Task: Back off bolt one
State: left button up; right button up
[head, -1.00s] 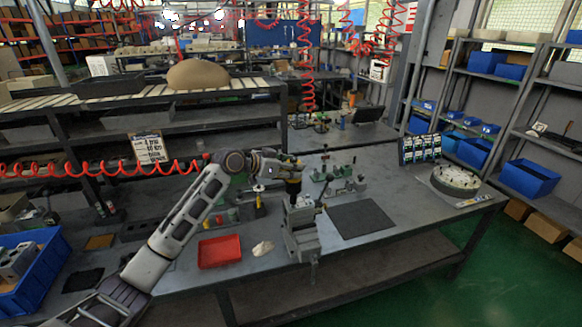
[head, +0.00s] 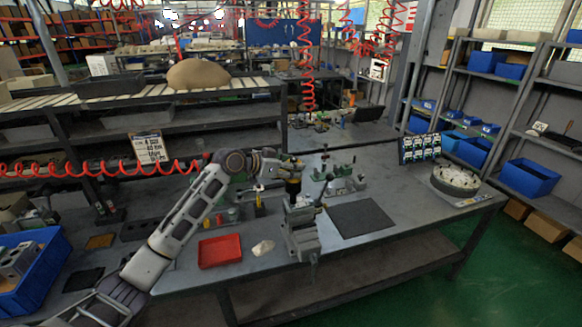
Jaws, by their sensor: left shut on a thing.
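My left gripper (head: 291,166) is over the workbench (head: 375,262), above the grey bench vise (head: 302,243). It is shut on a black driver-like tool (head: 293,187) with a yellowish top, which hangs upright. The tool's lower end is just above or at the top of the vise; I cannot tell whether it touches anything there. A small grey block (head: 302,204) seems to sit in the vise jaws. Bolt one is too small or hidden to make out. My right gripper is not in view.
A red tray (head: 220,251) and a whitish cloth (head: 263,248) lie left of the vise. A dark mat (head: 360,219) lies right of it. Green-handled fixtures (head: 344,178) stand behind. A round tray of pale parts (head: 455,180) is at the right end.

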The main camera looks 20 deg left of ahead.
pick_arm(q)
jog(key=shift+f, duration=0.25)
dwell(0.5)
jog(key=shift+f+b, duration=0.4)
jog(key=shift+r, duration=0.1)
dwell(1.1)
jog(key=shift+f, duration=0.2)
dwell(0.9)
jog(key=shift+s+f, duration=0.1)
jog(key=shift+f, duration=0.15)
dwell(0.9)
jog(key=shift+f, duration=0.2)
dwell(0.7)
jog(key=shift+s, duration=0.1)
dwell(0.5)
jog(key=shift+p, duration=0.35)
dwell(0.5)
jog(key=shift+w+r+p, duration=0.2)
jog(key=shift+r+p, duration=0.3)
jog(key=shift+r, duration=0.25)
